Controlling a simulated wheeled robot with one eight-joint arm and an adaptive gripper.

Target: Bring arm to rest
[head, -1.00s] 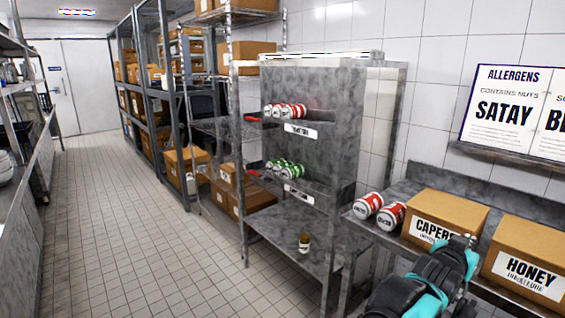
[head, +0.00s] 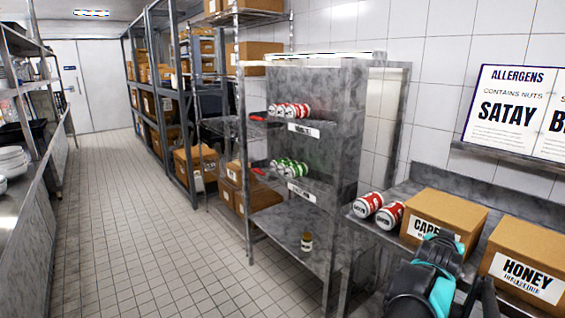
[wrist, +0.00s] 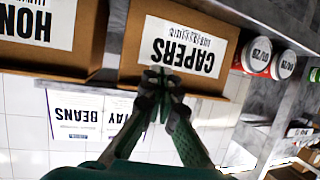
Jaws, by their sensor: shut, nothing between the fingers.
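My gripper (wrist: 160,78) is shut and empty in the wrist view, its fingertips together in front of the capers box (wrist: 178,42). In the head view my arm, black with teal bands, is at the bottom right, in front of the capers box (head: 443,217) and left of the honey box (head: 527,272). The arm hides part of the capers label. I cannot make out the fingertips clearly in the head view.
Two red-and-white cans (head: 378,210) lie on the steel counter (head: 402,189) beside the capers box. A steel shelf rack (head: 318,90) holds red cans, green cans (head: 289,167) and a small jar (head: 307,242). The tiled floor (head: 130,230) at left is clear.

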